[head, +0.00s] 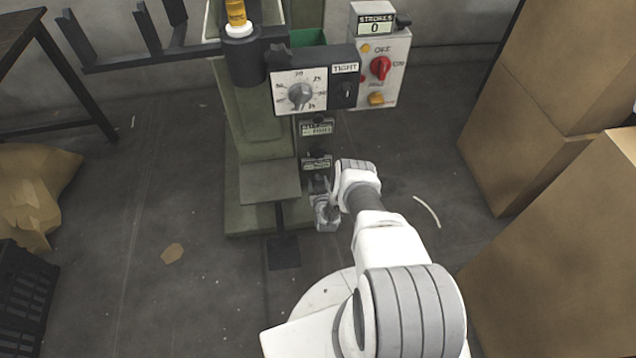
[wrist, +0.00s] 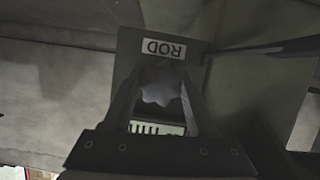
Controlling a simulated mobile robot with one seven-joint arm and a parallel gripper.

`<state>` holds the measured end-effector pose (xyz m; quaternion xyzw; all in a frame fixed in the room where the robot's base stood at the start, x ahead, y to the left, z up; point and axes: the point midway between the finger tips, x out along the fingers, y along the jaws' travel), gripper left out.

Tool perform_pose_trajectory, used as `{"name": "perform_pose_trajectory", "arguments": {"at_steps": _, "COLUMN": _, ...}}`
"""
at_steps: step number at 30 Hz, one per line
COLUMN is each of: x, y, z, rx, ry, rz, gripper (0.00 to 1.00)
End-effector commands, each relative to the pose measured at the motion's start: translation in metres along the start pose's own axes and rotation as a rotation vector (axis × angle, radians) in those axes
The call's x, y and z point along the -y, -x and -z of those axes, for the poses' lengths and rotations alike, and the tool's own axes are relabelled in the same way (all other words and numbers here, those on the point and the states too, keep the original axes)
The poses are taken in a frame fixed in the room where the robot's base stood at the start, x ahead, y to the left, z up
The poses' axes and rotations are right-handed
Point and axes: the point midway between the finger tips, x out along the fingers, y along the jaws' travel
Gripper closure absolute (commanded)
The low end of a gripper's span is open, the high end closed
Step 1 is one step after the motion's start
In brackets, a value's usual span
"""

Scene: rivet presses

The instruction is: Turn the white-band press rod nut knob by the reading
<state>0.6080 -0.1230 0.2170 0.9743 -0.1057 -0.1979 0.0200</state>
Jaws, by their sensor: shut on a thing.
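The green press (head: 252,130) stands in the middle of the head view, with a white band (head: 239,30) round its upper cylinder. In the wrist view, the grey lobed rod nut knob (wrist: 160,84) sits below an upside-down ROD label (wrist: 163,49) on a dark plate. My gripper (wrist: 158,98) has one finger on each side of the knob and is shut on it. In the head view my gripper (head: 325,205) is low at the press's right side, and the knob cannot be made out there. A ticked scale (wrist: 157,128) shows partly between the fingers; its reading is hidden.
A dial box (head: 300,93) marked TIGHT and a control box (head: 382,70) with a red switch and a STROKES counter at 0 hang above my gripper. Cardboard boxes (head: 560,210) stand at right. A sack (head: 30,190) and black crate (head: 25,295) stand at left.

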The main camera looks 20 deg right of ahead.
Motion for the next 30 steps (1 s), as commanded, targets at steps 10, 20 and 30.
{"name": "perform_pose_trajectory", "arguments": {"at_steps": 10, "x": -0.001, "y": -0.0005, "z": 0.0, "rx": 0.0, "ry": -0.134, "rz": 0.055, "gripper": 0.98}}
{"name": "perform_pose_trajectory", "arguments": {"at_steps": 20, "x": -0.0018, "y": -0.0005, "z": -0.0006, "rx": 0.0, "ry": -0.346, "rz": 0.141, "gripper": 0.98}}
{"name": "perform_pose_trajectory", "arguments": {"at_steps": 30, "x": -0.0014, "y": -0.0009, "z": 0.0, "rx": 0.0, "ry": -0.475, "rz": 0.196, "gripper": 0.98}}
